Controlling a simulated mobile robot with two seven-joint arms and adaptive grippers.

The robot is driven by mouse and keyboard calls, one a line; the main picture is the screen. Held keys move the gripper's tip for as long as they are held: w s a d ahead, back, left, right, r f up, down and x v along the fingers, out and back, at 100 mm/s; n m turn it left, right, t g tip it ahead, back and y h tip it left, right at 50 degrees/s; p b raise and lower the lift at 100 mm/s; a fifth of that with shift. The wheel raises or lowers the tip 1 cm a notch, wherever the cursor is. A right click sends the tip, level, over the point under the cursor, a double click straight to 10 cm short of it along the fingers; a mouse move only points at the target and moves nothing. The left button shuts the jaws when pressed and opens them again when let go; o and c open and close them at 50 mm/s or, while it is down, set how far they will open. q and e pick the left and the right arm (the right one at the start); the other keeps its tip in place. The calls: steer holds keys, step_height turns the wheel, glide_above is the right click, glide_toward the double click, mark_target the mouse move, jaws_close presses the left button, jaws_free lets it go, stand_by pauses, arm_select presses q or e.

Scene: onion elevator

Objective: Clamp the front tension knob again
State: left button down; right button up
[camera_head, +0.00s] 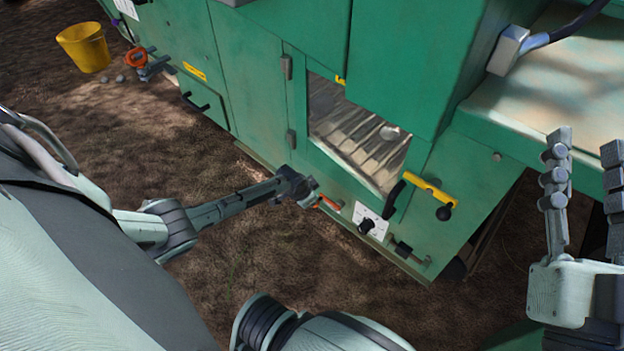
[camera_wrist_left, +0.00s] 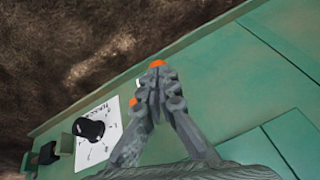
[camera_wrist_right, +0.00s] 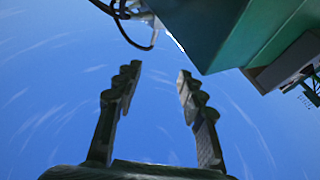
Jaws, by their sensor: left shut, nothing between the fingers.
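A small orange-red handle (camera_head: 329,203) shows low on the green machine, just beyond my left gripper (camera_head: 309,197). I take it for the front tension knob. In the left wrist view, orange parts (camera_wrist_left: 157,64) show at and beside the tips of my left gripper (camera_wrist_left: 157,84). The fingers hide most of the knob, and I cannot tell whether they touch it. The left fingers are together and hold nothing. My right gripper (camera_head: 585,152) is open and empty, raised at the right; the right wrist view shows its spread fingers (camera_wrist_right: 157,80) against the sky.
A black knob (camera_head: 366,226) on a white dial plate sits right of the orange handle, with a yellow bar (camera_head: 430,191) above. A second orange knob (camera_head: 135,58) is at the machine's far left, near a yellow bucket (camera_head: 84,47). The ground before the machine is clear.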

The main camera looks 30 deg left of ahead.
steer(key=shift+r, duration=0.15)
stand_by(0.4)
steer(key=d+f+g+h+p, duration=0.2)
steer(key=d+f+g+h, duration=0.15)
steer(key=f, duration=0.55)
steer(key=d+f+g+h+p, duration=0.2)
steer(key=d+f+g, duration=0.3)
steer(key=f, duration=0.3)
arm_select(q)
steer(key=a+p+v, duration=0.2)
steer(key=p+v, duration=0.2)
steer(key=v, duration=0.9)
steer(key=shift+s+r, duration=0.15)
arm_select(e)
steer(key=s+d+f+m+g+h, duration=0.2)
steer(key=s+d+f+g+h, duration=0.2)
steer(key=s+d+f+g, duration=0.5)
steer(key=shift+s+d+f, duration=0.6)
steer(key=shift+s+d, duration=0.6)
steer(key=shift+s, duration=0.75)
arm_select(q)
steer(key=shift+a, duration=0.15)
